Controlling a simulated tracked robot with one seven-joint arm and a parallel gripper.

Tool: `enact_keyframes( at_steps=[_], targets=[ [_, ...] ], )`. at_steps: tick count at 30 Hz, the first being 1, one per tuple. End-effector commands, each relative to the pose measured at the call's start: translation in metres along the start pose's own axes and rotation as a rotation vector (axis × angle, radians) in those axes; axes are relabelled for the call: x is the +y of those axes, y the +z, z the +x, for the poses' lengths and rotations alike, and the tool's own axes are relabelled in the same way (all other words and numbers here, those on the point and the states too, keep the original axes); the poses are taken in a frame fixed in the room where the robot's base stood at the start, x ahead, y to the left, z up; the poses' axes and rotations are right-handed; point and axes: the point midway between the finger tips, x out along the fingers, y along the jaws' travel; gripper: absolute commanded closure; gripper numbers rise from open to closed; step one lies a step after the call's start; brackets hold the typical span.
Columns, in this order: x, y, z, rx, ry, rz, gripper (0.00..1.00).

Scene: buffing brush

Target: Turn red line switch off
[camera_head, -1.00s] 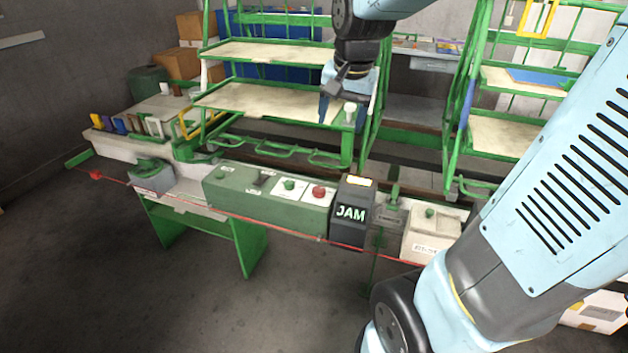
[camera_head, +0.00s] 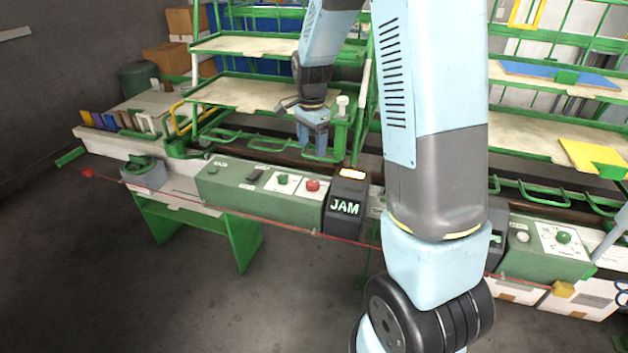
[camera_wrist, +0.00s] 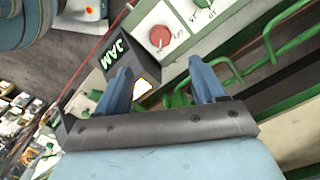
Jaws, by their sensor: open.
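A red round knob (camera_head: 312,186) sits on a white plate on the long green control box (camera_head: 225,188), left of the black JAM box (camera_head: 344,209). In the wrist view the red knob (camera_wrist: 160,37) shows beyond my fingertips, a little above the gap between them in the picture. A red line (camera_head: 270,217) runs along the front of the bench. My gripper (camera_head: 314,152) is open and empty, pointing down above and behind the control box, apart from the knob. Its two blue fingers (camera_wrist: 162,72) also show in the wrist view.
A green knob (camera_head: 282,180) is just left of the red one. Green hooked rails (camera_head: 250,140) and shelves (camera_head: 250,93) stand behind the box. My arm hides the bench right of the JAM box. Another green box (camera_head: 545,248) is at the right. The floor in front is clear.

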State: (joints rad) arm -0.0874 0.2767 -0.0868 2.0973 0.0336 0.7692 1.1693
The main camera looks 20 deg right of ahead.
Motion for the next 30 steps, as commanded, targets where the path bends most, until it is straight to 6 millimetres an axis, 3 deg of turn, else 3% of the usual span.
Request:
enact_keyframes(
  at_steps=[5,21,30],
  targets=[
    [0.000,0.000,0.020,-0.001,0.003,0.000,0.31],
    [0.001,0.000,0.111,-0.001,0.002,-0.001,0.31],
    [0.000,0.000,0.134,0.000,0.000,-0.001,0.31]
  ],
)
